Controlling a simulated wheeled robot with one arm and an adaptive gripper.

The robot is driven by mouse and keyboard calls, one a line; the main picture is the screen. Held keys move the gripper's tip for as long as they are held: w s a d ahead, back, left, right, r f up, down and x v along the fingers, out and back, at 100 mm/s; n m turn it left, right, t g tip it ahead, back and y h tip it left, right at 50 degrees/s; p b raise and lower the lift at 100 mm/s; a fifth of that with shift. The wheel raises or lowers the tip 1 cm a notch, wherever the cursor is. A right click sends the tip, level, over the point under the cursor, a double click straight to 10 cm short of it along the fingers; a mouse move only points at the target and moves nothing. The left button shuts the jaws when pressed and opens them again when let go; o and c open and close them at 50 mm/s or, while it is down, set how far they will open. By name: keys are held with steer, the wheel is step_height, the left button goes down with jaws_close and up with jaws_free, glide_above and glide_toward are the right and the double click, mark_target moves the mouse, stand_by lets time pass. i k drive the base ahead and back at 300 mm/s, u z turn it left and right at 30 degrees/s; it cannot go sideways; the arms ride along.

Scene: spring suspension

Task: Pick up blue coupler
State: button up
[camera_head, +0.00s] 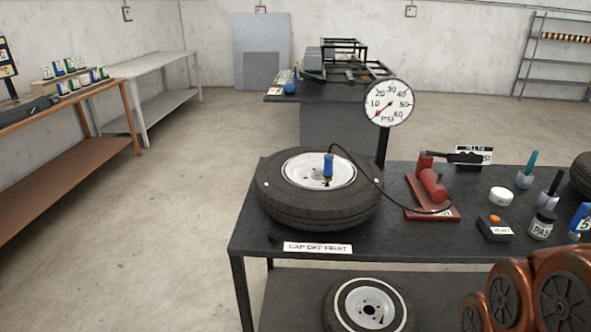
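The blue coupler (328,165) stands roughly upright at the white hub of a tire (318,208) that lies flat on the dark workbench. Its lower end looks brass coloured. A thin black hose (362,170) arches from its top over the tire to the right, down to a red pump (432,186). Whether the coupler is fixed on a valve or only rests there, I cannot tell. My gripper is not in view.
A pressure gauge (388,103) stands on a post behind the tire. A small black box with an orange button (495,229), a white-labelled jar (541,225) and a white round tin (501,196) stand at right. A label (317,248) lies on the front edge.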

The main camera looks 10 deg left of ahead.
mark_target(329, 159)
steer(key=u, duration=1.8)
steer(key=i, duration=1.15)
steer(key=z, duration=1)
